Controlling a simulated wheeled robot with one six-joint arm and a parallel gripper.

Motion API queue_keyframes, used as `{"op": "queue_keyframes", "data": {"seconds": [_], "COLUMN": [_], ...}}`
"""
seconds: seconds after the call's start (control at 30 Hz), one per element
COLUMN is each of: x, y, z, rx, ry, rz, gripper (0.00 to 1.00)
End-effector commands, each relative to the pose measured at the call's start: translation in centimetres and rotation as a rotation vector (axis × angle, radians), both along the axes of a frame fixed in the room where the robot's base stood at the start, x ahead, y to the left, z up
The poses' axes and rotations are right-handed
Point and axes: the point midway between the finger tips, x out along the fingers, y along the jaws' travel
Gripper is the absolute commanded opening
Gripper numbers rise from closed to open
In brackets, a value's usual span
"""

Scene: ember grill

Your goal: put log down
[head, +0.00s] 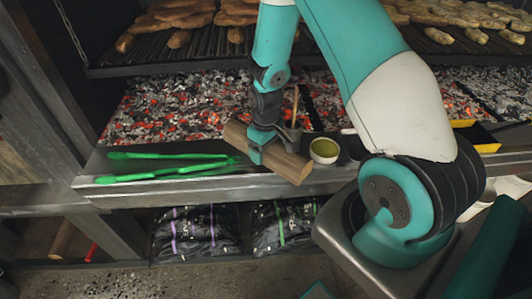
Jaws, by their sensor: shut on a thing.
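A brown wooden log (284,161) is held in my gripper (257,146), tilted down to the right. My gripper is shut around the log, left of its middle. The log is over the front metal ledge (120,196) of the grill, in front of the bed of glowing coals (165,105). I cannot tell whether the log touches the ledge. My arm hides part of the coals and the grate behind it.
Green tongs (170,171) lie on the ledge left of the log. A small bowl of yellowish-green liquid (324,150) and a grey cup (292,134) stand close by. Above, a grate (150,48) bears several pieces of food. Bags (196,232) lie on the shelf below.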

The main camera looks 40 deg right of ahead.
Motion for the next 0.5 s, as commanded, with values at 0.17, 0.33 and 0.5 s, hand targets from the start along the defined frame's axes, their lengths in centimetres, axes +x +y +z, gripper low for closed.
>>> {"op": "queue_keyframes", "data": {"seconds": [0.17, 0.33, 0.5], "x": [0.0, 0.1, 0.1], "y": [0.0, 0.0, 0.0], "z": [-2.0, -2.3, -2.4], "rx": [0.000, -0.001, -0.001], "ry": [0.000, -0.002, -0.002], "rz": [0.000, 0.000, 0.000], "gripper": [0.26, 0.26, 0.26]}}
